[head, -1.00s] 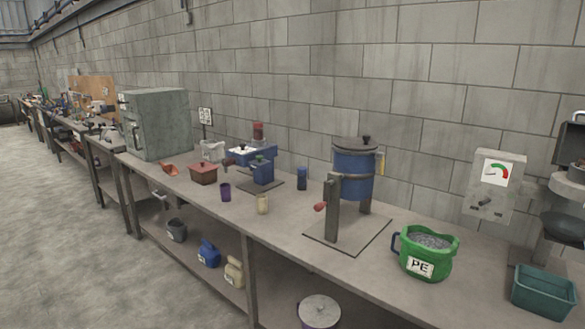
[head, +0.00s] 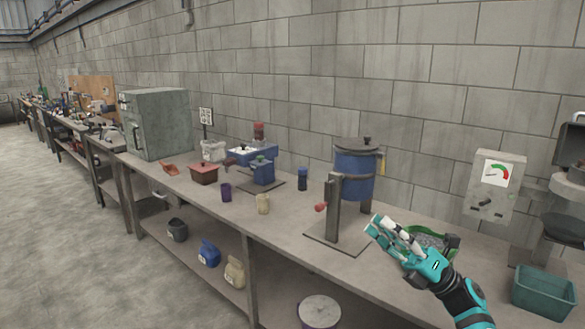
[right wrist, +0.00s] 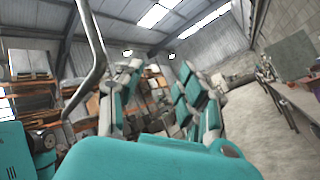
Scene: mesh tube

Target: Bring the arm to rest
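My right gripper (head: 374,225) is raised over the front of the workbench (head: 290,225) in the head view, its arm coming in from the lower right. The gripper is open and empty. My left gripper is not in view.
A blue lidded drum (head: 354,175) on a stand is just behind and left of the gripper. A teal bin (head: 543,292) and a gauge box (head: 494,184) stand to the right. Cups (head: 263,204) are farther left. The floor aisle (head: 80,230) is clear.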

